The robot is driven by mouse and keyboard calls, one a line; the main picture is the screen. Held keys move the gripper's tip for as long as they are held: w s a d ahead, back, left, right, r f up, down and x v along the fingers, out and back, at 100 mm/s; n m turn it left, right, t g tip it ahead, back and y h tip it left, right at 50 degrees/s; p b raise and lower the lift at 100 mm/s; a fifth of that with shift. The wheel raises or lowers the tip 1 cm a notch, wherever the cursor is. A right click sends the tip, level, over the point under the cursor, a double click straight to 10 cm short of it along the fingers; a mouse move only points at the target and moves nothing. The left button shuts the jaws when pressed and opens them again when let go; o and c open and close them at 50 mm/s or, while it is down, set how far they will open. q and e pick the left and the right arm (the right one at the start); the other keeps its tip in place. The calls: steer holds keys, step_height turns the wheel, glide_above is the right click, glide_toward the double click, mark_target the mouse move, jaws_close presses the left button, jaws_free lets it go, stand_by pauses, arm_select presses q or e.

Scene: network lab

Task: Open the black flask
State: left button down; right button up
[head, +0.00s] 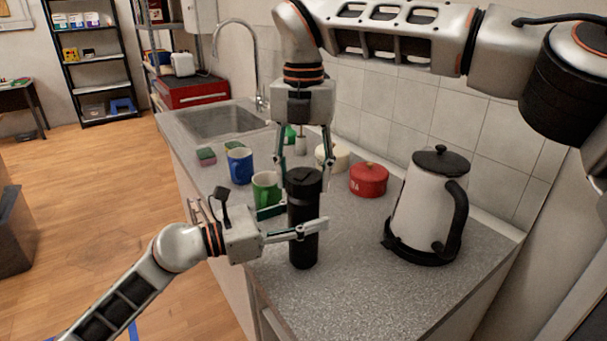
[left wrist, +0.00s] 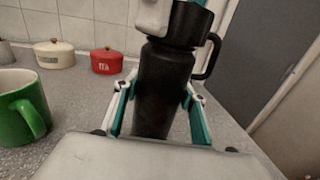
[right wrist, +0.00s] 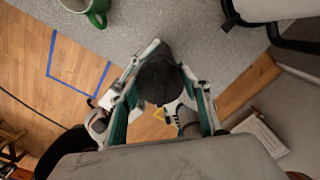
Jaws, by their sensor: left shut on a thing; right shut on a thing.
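The black flask (head: 303,247) stands upright on the grey counter, near its front edge. My left gripper (head: 308,230) comes in from the left and is shut on the flask's body. The body also shows between its fingers in the left wrist view (left wrist: 163,90). My right gripper (head: 305,178) points down from above and is shut on the flask's black lid (head: 303,176). The lid's round top fills the space between its fingers in the right wrist view (right wrist: 158,80). The lid sits over the body; I cannot tell whether it is loosened.
A green mug (head: 265,188) stands just left of the flask, with a blue mug (head: 240,165) beyond. A red pot (head: 369,180) and a cream pot (head: 340,157) are behind. A white kettle (head: 425,205) stands to the right. The front right counter (head: 370,300) is clear.

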steer(key=n, duration=0.5)
steer(key=shift+n, duration=0.3)
steer(key=n, duration=1.3)
steer(key=shift+n, duration=0.4)
steer(key=n, duration=1.2)
steer(key=shift+r, duration=0.3)
steer(key=shift+r, duration=0.85)
